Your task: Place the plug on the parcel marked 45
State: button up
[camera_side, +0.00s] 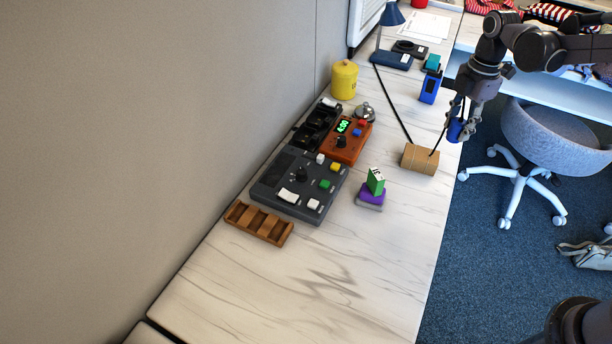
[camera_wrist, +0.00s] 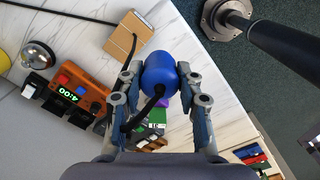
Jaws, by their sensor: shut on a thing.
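My gripper (camera_side: 463,118) is shut on a blue, rounded plug (camera_side: 455,131) with a black cable; the plug shows between the fingers in the wrist view (camera_wrist: 158,74). My gripper holds it above the table's right edge, just right of a tan block (camera_side: 420,159). A small green parcel (camera_side: 376,180) with a white label sits on a purple parcel (camera_side: 370,196), left of and nearer than my gripper. The green parcel also shows below the plug in the wrist view (camera_wrist: 157,117), partly hidden. I cannot read 45 on any parcel.
The black cable (camera_side: 392,103) runs from the back past the tan block. Left stand an orange timer box (camera_side: 347,146), a grey control panel (camera_side: 277,178), a metal bell (camera_side: 365,112) and a brown wooden rack (camera_side: 259,223). A blue box (camera_side: 430,87) stands behind. The front tabletop is clear.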

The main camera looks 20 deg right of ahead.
jog(key=d, duration=0.8)
send_over(422, 153)
notch_tip(422, 153, down, 6)
jog(key=shift+f, duration=2)
jog(key=shift+f, duration=0.15)
jog(key=o, duration=1.2)
jog(key=shift+c, duration=0.2)
